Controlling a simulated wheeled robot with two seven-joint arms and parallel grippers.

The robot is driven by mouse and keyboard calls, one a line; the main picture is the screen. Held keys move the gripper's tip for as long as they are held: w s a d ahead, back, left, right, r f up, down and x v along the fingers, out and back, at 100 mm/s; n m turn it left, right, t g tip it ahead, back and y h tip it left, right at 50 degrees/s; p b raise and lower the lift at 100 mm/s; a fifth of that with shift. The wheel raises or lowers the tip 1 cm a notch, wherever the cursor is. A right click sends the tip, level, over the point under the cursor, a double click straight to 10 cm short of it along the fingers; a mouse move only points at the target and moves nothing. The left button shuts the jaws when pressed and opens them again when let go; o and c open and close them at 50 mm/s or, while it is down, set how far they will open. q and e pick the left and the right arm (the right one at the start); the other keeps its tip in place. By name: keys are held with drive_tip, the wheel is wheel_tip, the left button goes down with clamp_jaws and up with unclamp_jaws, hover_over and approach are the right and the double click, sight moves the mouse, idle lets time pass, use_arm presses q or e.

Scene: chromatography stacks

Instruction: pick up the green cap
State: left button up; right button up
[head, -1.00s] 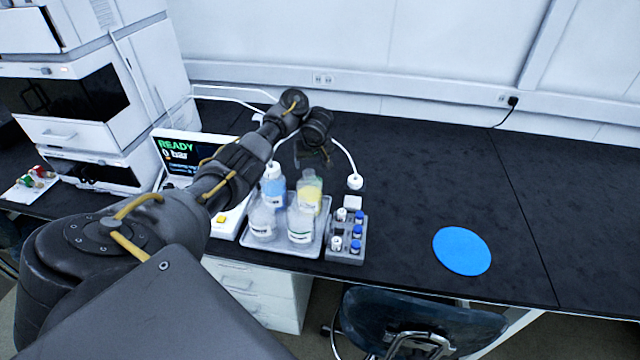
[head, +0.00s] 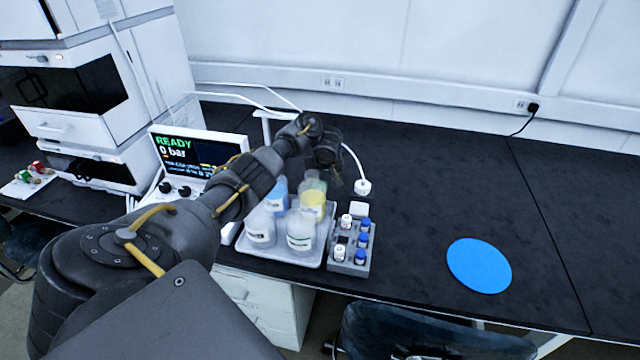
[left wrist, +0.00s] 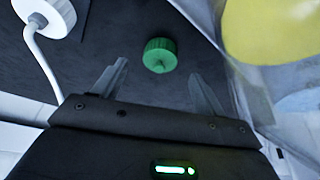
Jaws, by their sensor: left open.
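The green cap (left wrist: 159,55) lies on the dark bench top in the left wrist view, ahead of my left gripper and roughly centred between its fingers. My left gripper (left wrist: 160,88) is open, and nothing is between its fingertips. In the head view my left gripper (head: 334,182) hangs just behind the bottle with yellow liquid (head: 313,198). I cannot make out the cap in the head view; the gripper and bottles block that area. My right gripper is in neither view.
A tray (head: 275,258) holds several bottles close to the gripper; the yellow-liquid bottle is beside the right finger in the wrist view. A white cap with tubing (head: 362,187) stands nearby. A vial rack (head: 350,266) is at right. Beyond the blue disc (head: 479,265), the bench is clear.

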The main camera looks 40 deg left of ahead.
use_arm(q)
drive_tip(key=shift+a+f, duration=0.1)
drive_tip(key=shift+f, duration=0.3)
drive_tip(key=b+x, duration=0.2)
drive_tip(key=x, duration=0.2)
drive_tip(key=shift+w+a+f, duration=0.1)
drive_tip(key=shift+w+a, duration=0.05)
drive_tip(key=shift+w, duration=0.05)
drive_tip(key=c, duration=1.1)
drive_tip(key=shift+o, duration=0.2)
